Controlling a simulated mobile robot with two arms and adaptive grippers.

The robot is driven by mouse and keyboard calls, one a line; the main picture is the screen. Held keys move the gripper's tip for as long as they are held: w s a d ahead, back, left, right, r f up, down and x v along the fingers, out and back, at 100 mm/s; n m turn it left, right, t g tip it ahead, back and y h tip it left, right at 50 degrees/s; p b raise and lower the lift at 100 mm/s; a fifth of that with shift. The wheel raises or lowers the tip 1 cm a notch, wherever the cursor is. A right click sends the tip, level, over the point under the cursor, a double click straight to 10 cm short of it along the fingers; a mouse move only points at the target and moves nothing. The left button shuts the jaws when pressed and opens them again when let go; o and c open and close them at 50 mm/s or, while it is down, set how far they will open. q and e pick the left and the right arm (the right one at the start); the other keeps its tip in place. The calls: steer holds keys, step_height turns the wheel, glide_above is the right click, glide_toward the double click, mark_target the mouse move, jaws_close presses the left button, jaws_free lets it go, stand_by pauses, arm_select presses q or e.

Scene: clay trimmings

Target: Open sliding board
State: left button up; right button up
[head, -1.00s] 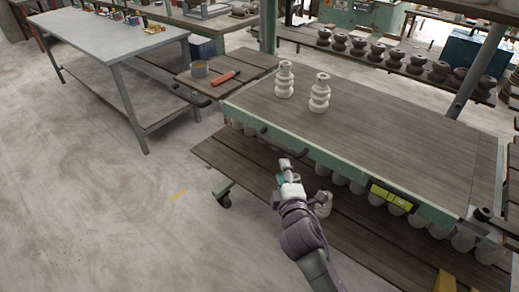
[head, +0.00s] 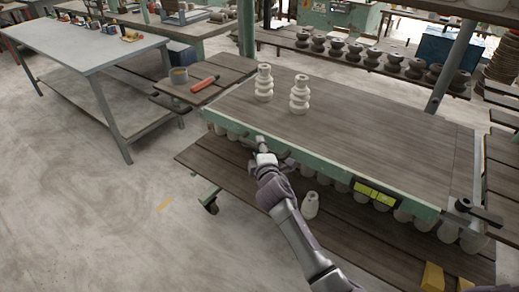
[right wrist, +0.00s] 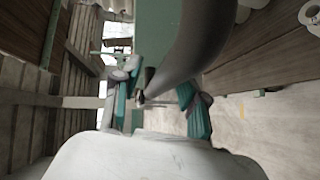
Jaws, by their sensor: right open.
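The wooden board (head: 330,125) is the broad brown top of a green-edged bench, with a dark bar handle (head: 283,154) on its front edge. My right gripper (head: 262,146) is at that front edge, by the left end of the handle. In the right wrist view, my right gripper (right wrist: 160,105) has its teal fingers apart, and the thick dark curved bar of the handle (right wrist: 195,45) passes close in front, between them. I cannot tell whether they touch it. The arm hides part of the front edge. My left gripper is in no view.
Two pale ringed vases (head: 264,83) (head: 299,94) stand on the board. A small pale vase (head: 310,205) stands on the lower shelf (head: 350,240). The floor at left is clear.

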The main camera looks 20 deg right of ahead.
jaws_close()
steer(key=shift+s+a, duration=0.1)
stand_by(0.4)
